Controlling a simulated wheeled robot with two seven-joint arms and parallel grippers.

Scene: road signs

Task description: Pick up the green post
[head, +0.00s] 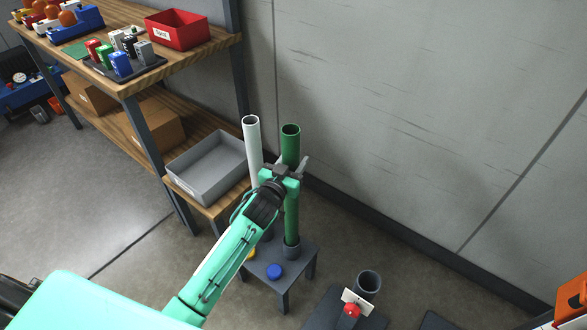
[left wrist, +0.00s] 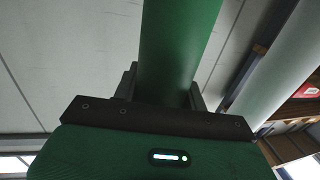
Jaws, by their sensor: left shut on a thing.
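The green post (head: 291,145) is a tall hollow tube. It stands upright with its lower end in a dark socket (head: 292,251) on a small grey stand (head: 297,266). My left gripper (head: 292,172) is shut on the post at about mid-height. In the left wrist view the green post (left wrist: 178,40) runs up between the jaws. A white post (head: 253,140) stands just left of it, and it also shows at the right of the left wrist view (left wrist: 285,75). My right gripper is not in view.
A wooden shelf unit (head: 200,55) with boxes and a grey tray (head: 208,165) stands at the left. A wall (head: 420,110) is close behind the posts. A blue disc (head: 274,271) lies on the stand. A separate grey socket (head: 369,283) is at lower right, by a red knob (head: 351,311).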

